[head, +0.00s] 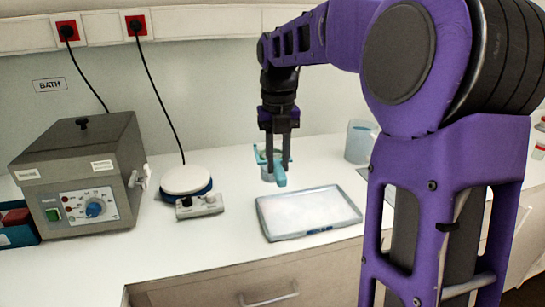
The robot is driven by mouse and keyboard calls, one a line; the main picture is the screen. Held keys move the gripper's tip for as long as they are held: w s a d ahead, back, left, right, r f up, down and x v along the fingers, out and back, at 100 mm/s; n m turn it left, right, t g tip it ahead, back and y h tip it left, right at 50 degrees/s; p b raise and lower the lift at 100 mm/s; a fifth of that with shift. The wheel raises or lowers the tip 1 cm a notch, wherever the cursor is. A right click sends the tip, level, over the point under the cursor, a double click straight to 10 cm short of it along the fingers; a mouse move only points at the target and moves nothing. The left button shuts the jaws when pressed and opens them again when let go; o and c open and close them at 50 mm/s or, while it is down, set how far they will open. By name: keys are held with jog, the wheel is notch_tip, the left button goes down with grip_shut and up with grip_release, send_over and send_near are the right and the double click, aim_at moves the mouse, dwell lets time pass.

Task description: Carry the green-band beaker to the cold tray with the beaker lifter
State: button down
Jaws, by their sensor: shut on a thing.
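My gripper (278,157) points down in the middle of the head view and is shut on the teal beaker lifter (280,176). A small pale beaker with a greenish band (262,157) shows partly behind the fingers, at the lifter. My fingers hide much of it, and I cannot tell exactly how the lifter sits around it. Both appear to be above the counter, behind and left of the cold tray. The cold tray (263,222) is a shallow blue-grey tray with a white, frosty inside, and nothing stands on it.
A grey bath unit (85,175) stands on the left, with a dark rack (17,228) beside it. A round white-topped plate device (186,180) with a small control box (199,205) sits left of the tray. A clear container (358,141) stands behind the tray, partly behind my arm.

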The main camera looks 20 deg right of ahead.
jog(key=shift+s+d+f+p, duration=0.1)
jog(key=shift+s+d+p, duration=0.25)
jog(key=shift+d+p, duration=0.4)
jog(key=shift+s+d+f+p, duration=0.1)
jog(key=shift+s+d+p, duration=0.4)
jog(key=shift+p, duration=0.35)
jog(key=shift+s+d+f+p, duration=0.1)
jog(key=shift+s+d+p, duration=0.15)
jog(key=shift+d+p, duration=0.5)
jog(key=shift+s+d+f+p, duration=0.15)
jog(key=shift+s+d+p, duration=0.3)
jog(key=shift+d, duration=0.35)
jog(key=shift+s+d+f+p, duration=0.1)
jog(key=shift+s+d+p, duration=0.35)
jog(key=shift+d, duration=0.3)
jog(key=shift+s+d+f+p, duration=0.15)
jog(key=shift+s+d+p, duration=0.3)
jog(key=shift+d, duration=0.35)
jog(key=shift+f, duration=0.15)
jog(key=shift+f+b, duration=0.55)
jog(key=shift+f, duration=1.55)
jog(key=shift+f+b, duration=0.4)
jog(key=shift+f, duration=0.85)
jog(key=shift+f+p, duration=0.4)
jog(key=shift+f, duration=0.55)
